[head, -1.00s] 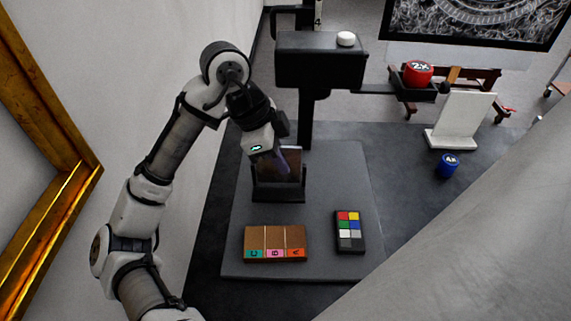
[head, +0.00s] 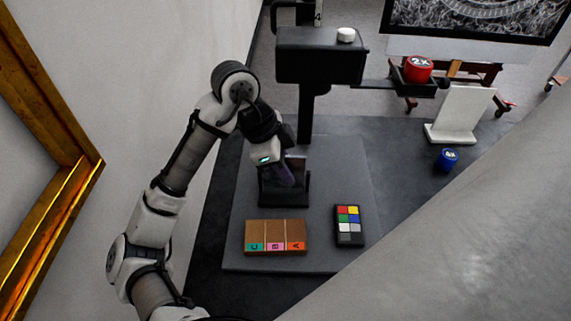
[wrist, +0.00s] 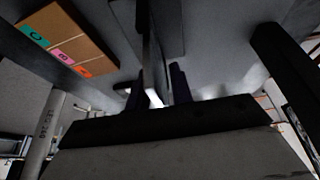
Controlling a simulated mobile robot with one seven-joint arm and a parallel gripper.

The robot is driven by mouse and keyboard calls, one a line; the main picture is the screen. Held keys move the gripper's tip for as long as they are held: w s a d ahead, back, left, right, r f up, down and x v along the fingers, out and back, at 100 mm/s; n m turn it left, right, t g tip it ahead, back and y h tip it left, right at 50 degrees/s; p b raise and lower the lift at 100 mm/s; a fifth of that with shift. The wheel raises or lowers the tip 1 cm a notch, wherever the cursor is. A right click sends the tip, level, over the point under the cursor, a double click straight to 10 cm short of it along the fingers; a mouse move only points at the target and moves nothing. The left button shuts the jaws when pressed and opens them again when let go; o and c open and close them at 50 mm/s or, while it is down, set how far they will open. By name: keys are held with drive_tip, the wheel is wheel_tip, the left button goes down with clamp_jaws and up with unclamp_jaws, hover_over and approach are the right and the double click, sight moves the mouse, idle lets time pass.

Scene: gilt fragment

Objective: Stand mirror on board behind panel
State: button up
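The mirror (head: 293,189) is a dark upright plate in a black stand. It is at the grey board (head: 342,170), just behind the brown panel (head: 275,228) with its C, B and A tabs. I cannot tell whether its base touches the board. My gripper (head: 285,175) reaches down to the mirror's upper part and hides some of it. In the wrist view my gripper's fingers (wrist: 156,88) are either side of the mirror's thin plate (wrist: 157,50) and appear shut on it. The panel lies at upper left there (wrist: 70,35).
A colour chart (head: 348,226) lies on the board right of the panel. A black column with a box-shaped head (head: 320,57) stands behind the mirror. A white stand (head: 461,115) and a blue cylinder (head: 447,160) are to the right. A gilt frame (head: 50,150) is on the left wall.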

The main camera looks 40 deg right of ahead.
drive_tip(key=shift+o, duration=0.4)
drive_tip(key=shift+r, duration=0.15)
drive_tip(key=shift+w+r, duration=0.1)
drive_tip(key=shift+r, duration=0.1)
drive_tip(key=v, duration=1.1)
drive_tip(key=shift+a+r, duration=0.15)
drive_tip(key=shift+r, duration=0.2)
